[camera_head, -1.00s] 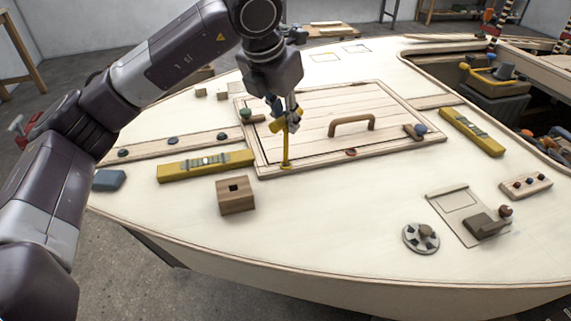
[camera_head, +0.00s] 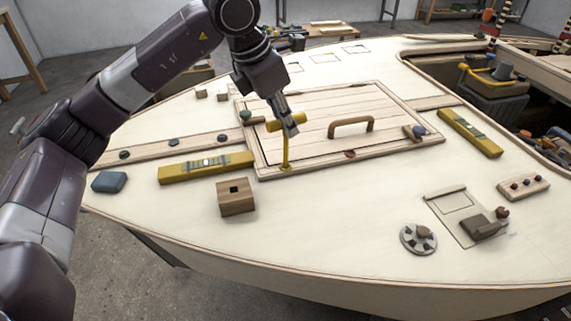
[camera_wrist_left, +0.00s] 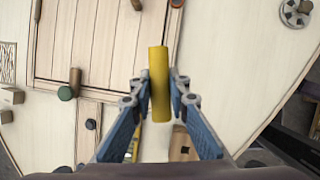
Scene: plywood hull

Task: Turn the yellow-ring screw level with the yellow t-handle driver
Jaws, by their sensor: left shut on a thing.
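The yellow t-handle driver (camera_head: 286,148) stands about upright at the front edge of the framed hatch panel, its crossbar running left to right. My left gripper (camera_head: 289,124) is shut on the crossbar from above. In the left wrist view the yellow crossbar (camera_wrist_left: 159,85) lies between the two blue-grey fingers (camera_wrist_left: 160,92). The driver's tip meets the hatch frame at a small yellow spot (camera_head: 285,166); the yellow-ring screw there is mostly covered, and I cannot tell its slot angle. My right gripper is not in view.
A yellow spirit level (camera_head: 180,168) lies left of the driver, with a wooden block (camera_head: 236,198) in front. A brown handle (camera_head: 351,126) and a green knob (camera_head: 246,117) are close by. Another yellow level (camera_head: 470,132) lies right.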

